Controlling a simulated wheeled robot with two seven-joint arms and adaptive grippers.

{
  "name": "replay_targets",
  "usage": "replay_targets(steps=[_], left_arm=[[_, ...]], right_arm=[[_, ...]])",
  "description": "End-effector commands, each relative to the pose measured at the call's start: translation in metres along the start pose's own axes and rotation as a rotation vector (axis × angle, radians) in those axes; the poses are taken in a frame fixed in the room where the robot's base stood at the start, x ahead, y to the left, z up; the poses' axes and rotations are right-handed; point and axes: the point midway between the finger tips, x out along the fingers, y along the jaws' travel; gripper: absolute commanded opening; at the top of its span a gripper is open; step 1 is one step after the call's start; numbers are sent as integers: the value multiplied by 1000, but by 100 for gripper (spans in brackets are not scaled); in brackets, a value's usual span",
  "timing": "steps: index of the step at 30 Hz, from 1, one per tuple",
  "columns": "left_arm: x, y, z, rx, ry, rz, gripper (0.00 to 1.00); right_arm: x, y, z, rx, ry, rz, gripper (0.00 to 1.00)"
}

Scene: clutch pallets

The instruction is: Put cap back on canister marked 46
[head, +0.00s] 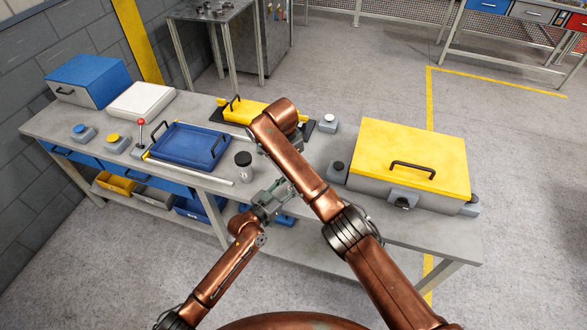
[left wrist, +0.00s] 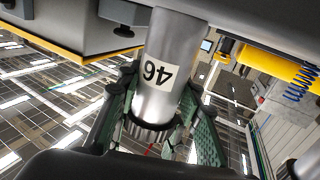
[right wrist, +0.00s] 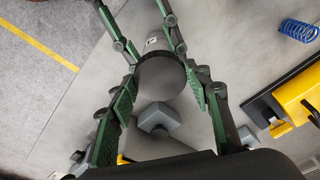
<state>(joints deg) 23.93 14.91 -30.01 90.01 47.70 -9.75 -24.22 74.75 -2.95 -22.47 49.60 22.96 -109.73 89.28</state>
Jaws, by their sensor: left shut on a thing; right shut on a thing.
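A silver canister (left wrist: 160,80) with a label reading 46 stands between the fingers of my left gripper (left wrist: 153,112), which is shut on it. The label is upside down in the left wrist view. A dark ribbed ring (left wrist: 150,133) shows at the canister's top end. In the right wrist view, my right gripper (right wrist: 160,90) is shut on a dark round cap (right wrist: 163,75). A pale label (right wrist: 153,42) shows just beyond the cap's edge. I cannot tell whether the cap is seated. In the head view my left gripper (head: 278,194) shows; my right arm hides the canister.
A black-topped container (head: 243,165) stands on the workbench (head: 310,218). A blue tray (head: 185,147) lies to its left. A yellow-lidded box (head: 405,150) is at right, beside a black-topped button (head: 338,170). A yellow fixture (head: 245,108) lies behind my right arm.

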Motion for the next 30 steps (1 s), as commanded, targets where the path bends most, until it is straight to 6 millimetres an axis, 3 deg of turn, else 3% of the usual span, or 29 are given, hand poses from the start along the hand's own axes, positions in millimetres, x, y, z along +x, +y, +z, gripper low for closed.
replay_targets(steps=[4,9,21,22,30], left_arm=[[0,1,1,1,-1,2,0],[0,2,1,1,-1,2,0],[0,2,1,0,-1,3,0],[0,2,1,0,-2,3,0],[0,2,1,0,-1,2,0]], right_arm=[[-2,-3,0,365,-1,56,29],[-2,-4,-2,615,0,90,29],[-1,-4,-2,692,1,99,29],[-1,-4,-2,692,1,99,46],[0,-3,-2,690,0,101,63]])
